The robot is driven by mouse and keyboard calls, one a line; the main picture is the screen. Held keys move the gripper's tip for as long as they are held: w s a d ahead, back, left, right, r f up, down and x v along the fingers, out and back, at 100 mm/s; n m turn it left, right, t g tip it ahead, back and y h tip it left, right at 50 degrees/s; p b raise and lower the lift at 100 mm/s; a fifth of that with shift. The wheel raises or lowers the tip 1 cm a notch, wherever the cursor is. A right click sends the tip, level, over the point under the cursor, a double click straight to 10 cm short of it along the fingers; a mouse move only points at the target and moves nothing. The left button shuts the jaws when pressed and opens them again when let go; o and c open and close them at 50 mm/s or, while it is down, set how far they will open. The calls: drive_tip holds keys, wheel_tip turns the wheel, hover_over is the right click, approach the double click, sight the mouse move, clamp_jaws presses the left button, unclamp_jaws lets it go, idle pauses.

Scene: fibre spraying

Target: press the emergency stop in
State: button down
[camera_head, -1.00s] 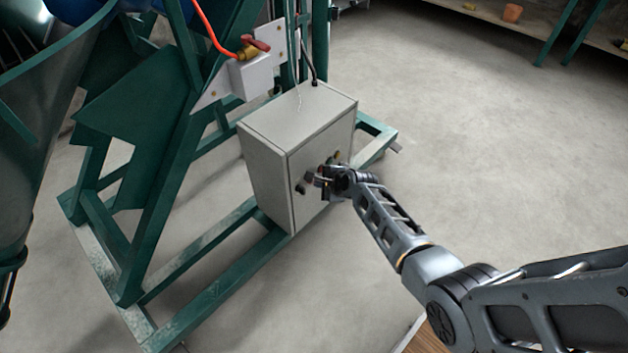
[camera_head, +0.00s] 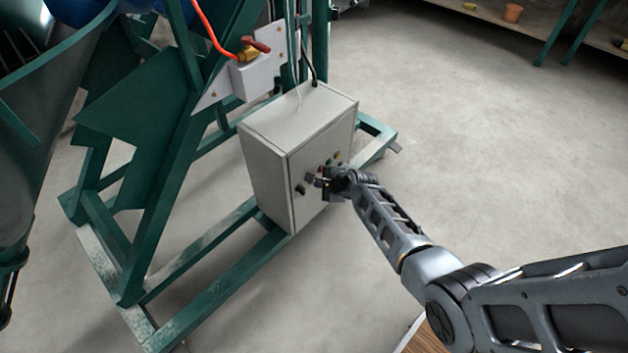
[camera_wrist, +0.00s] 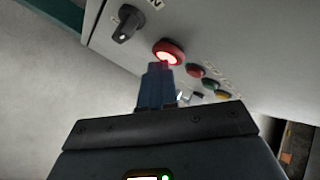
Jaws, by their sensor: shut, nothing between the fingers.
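The control box (camera_head: 266,165) is a grey cabinet on the green frame, with its controls on the front door. In the wrist view the emergency stop (camera_wrist: 168,50) is a round red button with a bright glowing centre. My gripper (camera_wrist: 160,69) is shut and empty, with its fingertips at the button's lower edge in the picture. I cannot tell whether they touch it. In the head view my gripper (camera_head: 319,181) is close in front of the door and largely hides the emergency stop.
A black rotary switch (camera_wrist: 127,24) is left of the stop. Smaller red (camera_wrist: 195,71), green (camera_wrist: 210,84) and yellow (camera_wrist: 222,95) controls run down to the right. The green frame (camera_head: 215,275) surrounds the box's base. Open concrete floor (camera_head: 450,150) lies to the right.

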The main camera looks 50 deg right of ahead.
drive_tip(key=s+p, duration=0.2)
drive_tip(key=s, duration=0.4)
idle(0.3)
drive_tip(key=shift+d, duration=0.1)
idle(1.7)
